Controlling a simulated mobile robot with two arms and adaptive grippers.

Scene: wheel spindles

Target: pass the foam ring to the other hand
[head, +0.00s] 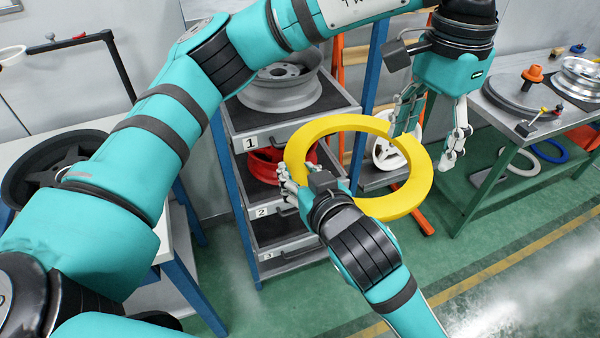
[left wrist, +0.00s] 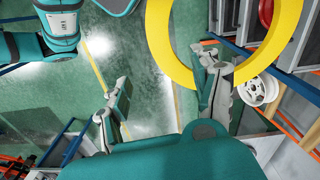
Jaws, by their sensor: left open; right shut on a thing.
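The yellow foam ring (head: 419,190) is held up in the air in the middle of the head view, with a notch in its upper right part. My right gripper (head: 303,184) is shut on the ring's lower left side. My left gripper (head: 428,138) is open at the ring's right side, fingers pointing down. In the left wrist view the ring (left wrist: 166,55) runs close by one finger of my left gripper (left wrist: 164,85); whether they touch cannot be told. The space between its two fingers looks mostly empty.
A shelf rack (head: 290,124) with numbered levels stands behind the ring, holding a grey wheel (head: 280,92) and a red wheel (head: 268,166). A white wheel (head: 384,156) is behind the ring. A workbench (head: 507,128) with parts stands at right. Green floor is free in front.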

